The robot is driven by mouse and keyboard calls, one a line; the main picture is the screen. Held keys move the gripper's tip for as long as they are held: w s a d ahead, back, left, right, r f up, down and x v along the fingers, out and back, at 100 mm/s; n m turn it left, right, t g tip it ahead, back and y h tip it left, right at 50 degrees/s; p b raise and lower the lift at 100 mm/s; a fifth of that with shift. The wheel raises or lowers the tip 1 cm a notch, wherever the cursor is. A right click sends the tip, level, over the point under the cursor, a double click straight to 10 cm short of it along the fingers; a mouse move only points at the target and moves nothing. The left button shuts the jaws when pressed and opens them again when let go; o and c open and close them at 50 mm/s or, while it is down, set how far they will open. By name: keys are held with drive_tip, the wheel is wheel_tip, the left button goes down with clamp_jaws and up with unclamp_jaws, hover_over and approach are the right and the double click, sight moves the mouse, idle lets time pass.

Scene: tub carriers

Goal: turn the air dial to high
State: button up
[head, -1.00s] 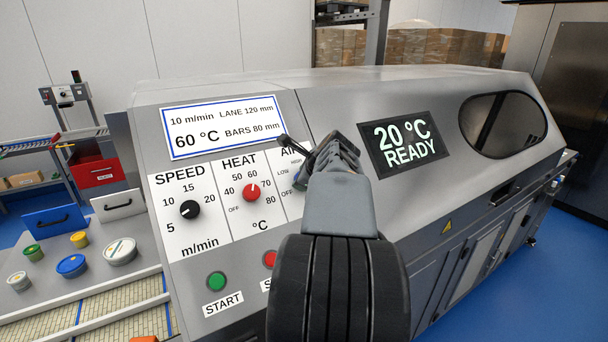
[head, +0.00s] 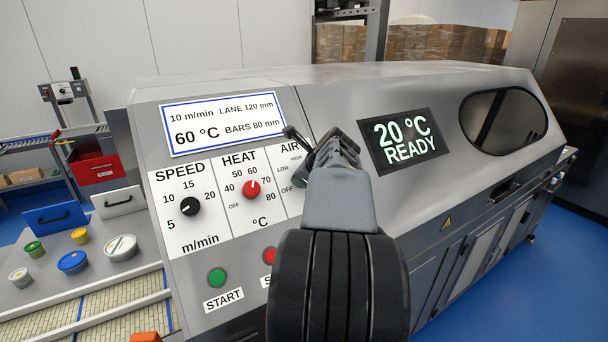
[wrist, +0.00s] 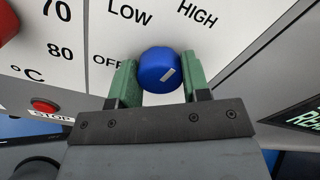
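The LOW label (wrist: 129,12) lies above left and the OFF label (wrist: 107,60) to the left. My gripper (wrist: 160,75) has one green finger on each side of the dial, both appearing to touch it.
The red heat dial (head: 251,189) and black speed dial (head: 190,206) are to the left on the same panel. A display (head: 404,141) reading 20 °C READY is to the right.

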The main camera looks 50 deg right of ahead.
drive_tip(key=o, duration=0.5)
drive_tip(key=b+v, duration=0.2)
drive_tip(key=v, duration=1.1)
drive_tip(key=shift+s+r, duration=0.25)
drive_tip(key=shift+s, duration=0.1)
